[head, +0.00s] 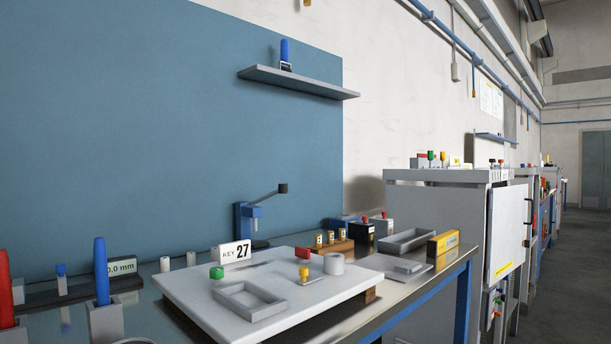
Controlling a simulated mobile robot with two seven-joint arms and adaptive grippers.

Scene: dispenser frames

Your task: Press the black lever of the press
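The press (250,222) stands at the back of the workbench against the blue wall panel. It has a blue body and a small light-blue ram under its head. Its lever (268,195) is a grey arm that slants up to the right and ends in a black knob (283,188). The press's foot is partly hidden behind a card reading KEY 27 (236,253). Neither of my grippers shows in the head view, and nothing touches the lever.
A white board (190,290) with a grey tray (250,301) and small coloured pieces lies in front of the press. A wooden block with brass pieces (331,245) stands to its right. Blue and red handles (101,272) rise at the front left. A shelf (300,82) hangs above.

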